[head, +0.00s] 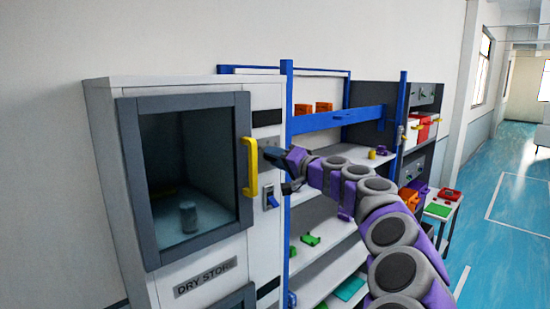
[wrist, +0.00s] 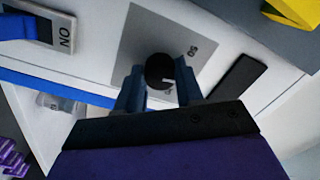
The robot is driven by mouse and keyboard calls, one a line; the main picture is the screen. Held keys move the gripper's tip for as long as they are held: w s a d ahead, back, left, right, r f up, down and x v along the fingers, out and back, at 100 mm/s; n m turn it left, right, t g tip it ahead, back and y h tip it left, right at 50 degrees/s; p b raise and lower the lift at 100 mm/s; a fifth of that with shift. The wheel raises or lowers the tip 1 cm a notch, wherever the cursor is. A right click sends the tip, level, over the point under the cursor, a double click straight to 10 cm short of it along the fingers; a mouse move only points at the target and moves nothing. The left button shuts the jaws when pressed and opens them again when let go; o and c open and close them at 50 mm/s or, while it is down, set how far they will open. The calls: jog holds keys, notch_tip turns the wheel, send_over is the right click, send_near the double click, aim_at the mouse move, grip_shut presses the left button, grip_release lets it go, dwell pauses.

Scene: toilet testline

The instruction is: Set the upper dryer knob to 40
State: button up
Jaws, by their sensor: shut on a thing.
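The black round knob (wrist: 159,71) sits on a grey dial plate (wrist: 150,32) in the wrist view. A short white mark shows on its lower right part. The number 50 is printed at its upper right; another marking below is too hidden to read. My gripper (wrist: 160,88) is shut on the knob, one blue-grey finger on each side. In the head view my gripper (head: 272,158) is at the right front of the tall grey dry-store cabinet (head: 205,280), just right of the yellow handle. The knob is hidden there behind my gripper.
The yellow door handle (head: 250,167) is close to my gripper on the left. A blue switch (head: 271,201) is just below; it also shows in the wrist view (wrist: 18,27), marked ON. A blue-framed shelf rack (head: 288,100) stands right of the cabinet.

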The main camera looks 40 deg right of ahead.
jog(key=shift+m, duration=0.7)
jog(key=shift+f, duration=0.1)
jog(key=o, duration=0.7)
jog(key=shift+c, duration=0.2)
jog(key=o, duration=0.4)
jog(key=shift+d, duration=0.35)
jog(key=shift+s+a, duration=0.1)
jog(key=s+b, duration=0.1)
jog(key=s, duration=0.4)
jog(key=s+d+b, duration=0.1)
jog(key=s, duration=0.5)
jog(key=s+d+b, duration=0.1)
jog(key=s, duration=0.5)
jog(key=shift+f, duration=0.35)
